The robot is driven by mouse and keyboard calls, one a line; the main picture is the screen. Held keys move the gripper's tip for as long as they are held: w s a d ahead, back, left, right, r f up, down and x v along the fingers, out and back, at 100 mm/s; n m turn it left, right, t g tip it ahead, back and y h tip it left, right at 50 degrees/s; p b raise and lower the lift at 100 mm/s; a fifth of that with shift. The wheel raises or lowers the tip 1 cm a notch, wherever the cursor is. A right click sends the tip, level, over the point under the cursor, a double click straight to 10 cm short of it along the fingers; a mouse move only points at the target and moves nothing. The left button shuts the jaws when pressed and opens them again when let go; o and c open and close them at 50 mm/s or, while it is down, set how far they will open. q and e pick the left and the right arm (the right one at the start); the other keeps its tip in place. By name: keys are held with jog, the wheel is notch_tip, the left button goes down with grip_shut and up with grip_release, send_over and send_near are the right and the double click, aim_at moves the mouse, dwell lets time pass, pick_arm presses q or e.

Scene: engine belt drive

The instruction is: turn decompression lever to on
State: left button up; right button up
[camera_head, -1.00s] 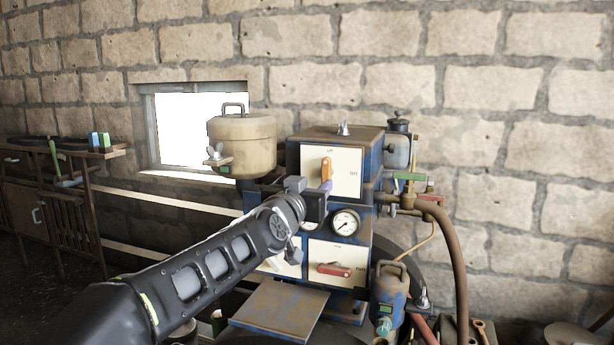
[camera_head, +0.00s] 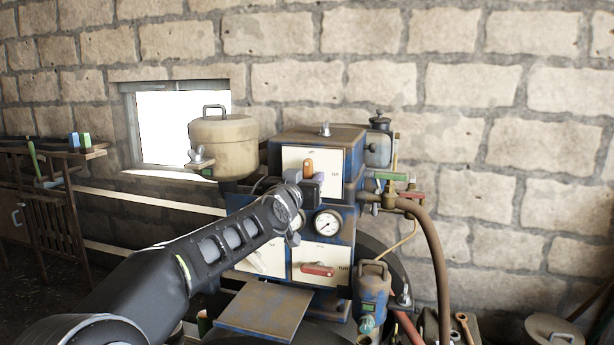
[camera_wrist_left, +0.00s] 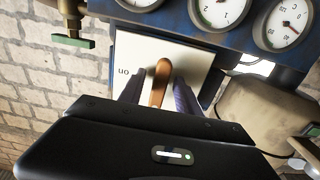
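An orange lever (camera_head: 309,166) points up on the upper white panel (camera_head: 329,159) of the blue engine unit (camera_head: 318,137). It also shows in the wrist view (camera_wrist_left: 160,80), where the panel carries the word "ON" beside it, seen upside down. My left gripper (camera_head: 311,185) is at this panel and hides the lever's lower part in the head view. In the wrist view its fingers (camera_wrist_left: 158,95) stand apart on either side of the lever, with small gaps visible. My right gripper is not in view.
A red lever (camera_head: 318,269) sits on a lower white panel. A round gauge (camera_head: 327,223) lies just below my gripper. A beige tank (camera_head: 224,143) stands left of the unit. A brown hose (camera_head: 437,262) and a blue can (camera_head: 372,286) are at the right.

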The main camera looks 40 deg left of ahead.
pick_arm(q)
jog(key=shift+c, duration=0.2)
grip_shut()
dwell(0.4)
